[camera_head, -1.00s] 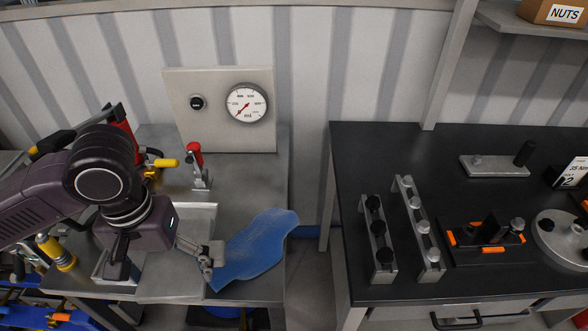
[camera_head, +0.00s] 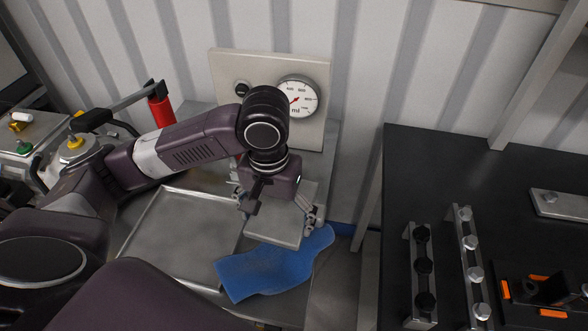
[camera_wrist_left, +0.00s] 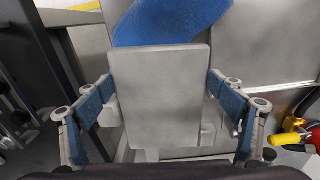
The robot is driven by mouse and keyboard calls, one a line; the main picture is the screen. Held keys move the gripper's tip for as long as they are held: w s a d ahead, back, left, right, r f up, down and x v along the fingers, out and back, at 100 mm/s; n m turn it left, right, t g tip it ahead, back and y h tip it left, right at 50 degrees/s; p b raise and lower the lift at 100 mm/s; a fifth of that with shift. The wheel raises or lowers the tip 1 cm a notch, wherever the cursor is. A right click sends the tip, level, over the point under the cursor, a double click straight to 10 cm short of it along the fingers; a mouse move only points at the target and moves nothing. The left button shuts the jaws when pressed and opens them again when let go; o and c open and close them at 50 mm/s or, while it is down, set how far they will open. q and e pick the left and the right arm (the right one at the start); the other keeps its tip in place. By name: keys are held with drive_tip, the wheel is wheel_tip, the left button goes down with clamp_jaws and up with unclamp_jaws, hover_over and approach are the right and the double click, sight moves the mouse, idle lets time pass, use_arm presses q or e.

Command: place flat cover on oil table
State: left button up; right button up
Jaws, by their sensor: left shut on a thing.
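My left gripper (camera_head: 279,210) is shut on the flat cover (camera_head: 284,228), a plain grey rectangular plate. In the left wrist view the cover (camera_wrist_left: 158,95) sits between the two blue-padded fingers, which grip its opposite side edges. The oil table (camera_head: 318,283) is a grey metal table with a shallow rectangular tray (camera_head: 180,235) on its top. The cover is to the right of the tray, over the table's right part and close to the blue cloth (camera_head: 275,270). I cannot tell whether the cover touches the table. My right gripper is not in view.
A panel with a round pressure gauge (camera_head: 297,97) stands at the back of the oil table. A black-topped bench (camera_head: 440,180) with bolt racks is to the right, across a gap. Red and yellow fittings (camera_wrist_left: 300,135) show at the right of the left wrist view.

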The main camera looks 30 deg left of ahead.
sight(275, 201)
use_arm(q)
drive_tip(key=shift+s+a+f+n, duration=0.15)
drive_tip(key=shift+a+f+n, duration=0.25)
drive_tip(key=shift+a+f, duration=0.4)
drive_tip(key=shift+f, duration=0.15)
drive_tip(key=w, duration=0.1)
drive_tip(key=w+a, duration=0.1)
drive_tip(key=w, duration=0.1)
drive_tip(key=w+p, duration=0.1)
drive_tip(key=w, duration=0.1)
drive_tip(key=shift+w+a+r, duration=0.1)
drive_tip(key=shift+a, duration=0.15)
drive_tip(key=w+a+p, duration=0.1)
drive_tip(key=w, duration=0.3)
drive_tip(key=w+a+f+p, duration=0.1)
drive_tip(key=w, duration=0.4)
drive_tip(key=w+a+f+p, duration=0.1)
drive_tip(key=w, duration=0.4)
drive_tip(key=shift+w+a, duration=0.1)
drive_tip(key=shift+a, duration=0.2)
wheel_tip(275, 201, down, 5)
drive_tip(key=shift+r+p, duration=0.2)
drive_tip(key=shift+p, duration=0.95)
drive_tip(key=shift+w+f, duration=0.15)
drive_tip(key=shift+f, duration=0.25)
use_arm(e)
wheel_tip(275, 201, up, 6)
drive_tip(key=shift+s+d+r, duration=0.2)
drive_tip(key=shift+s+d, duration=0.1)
